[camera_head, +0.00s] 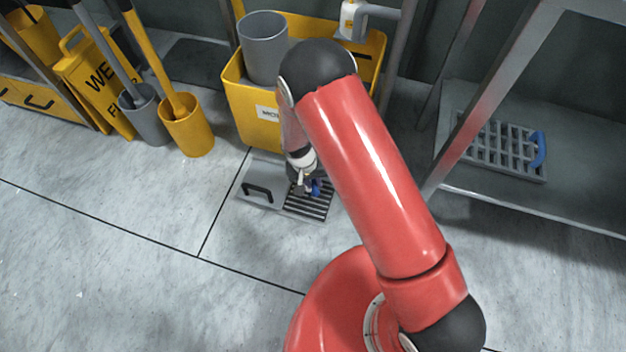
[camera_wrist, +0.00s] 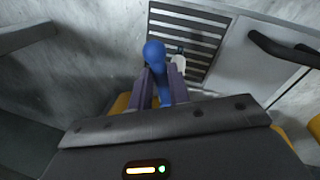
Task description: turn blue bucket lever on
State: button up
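A blue lever with a rounded knob (camera_wrist: 155,54) is at the middle of the wrist view. It lies between the two grey-purple fingers of my gripper (camera_wrist: 160,84), which look closed against its sides. The knob sticks out past the fingertips. In the head view, my gripper (camera_head: 302,178) hangs low in front of the yellow mop bucket, and a small blue part (camera_head: 314,188) shows beside it above a floor grate. My arm partly covers this spot. No blue bucket body is clearly seen.
The floor grate (camera_wrist: 178,28) lies beside a grey plate with a black handle (camera_head: 258,190). A yellow mop bucket (camera_head: 250,105) stands behind. A metal shelf at right holds a rack (camera_head: 495,148) with a blue handle. Yellow wet-floor signs (camera_head: 98,85) stand left. Front-left floor is clear.

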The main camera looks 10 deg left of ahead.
grip_shut()
jog(key=a+m+b, duration=0.1)
jog(key=m, duration=0.1)
jog(key=a+m+b, duration=0.1)
jog(key=m, duration=0.1)
jog(key=shift+a+m+g, duration=0.2)
jog(key=shift+m+g, duration=0.1)
jog(key=shift+g, duration=0.1)
jog(key=o, duration=0.5)
grip_release()
jog(key=shift+o, duration=0.2)
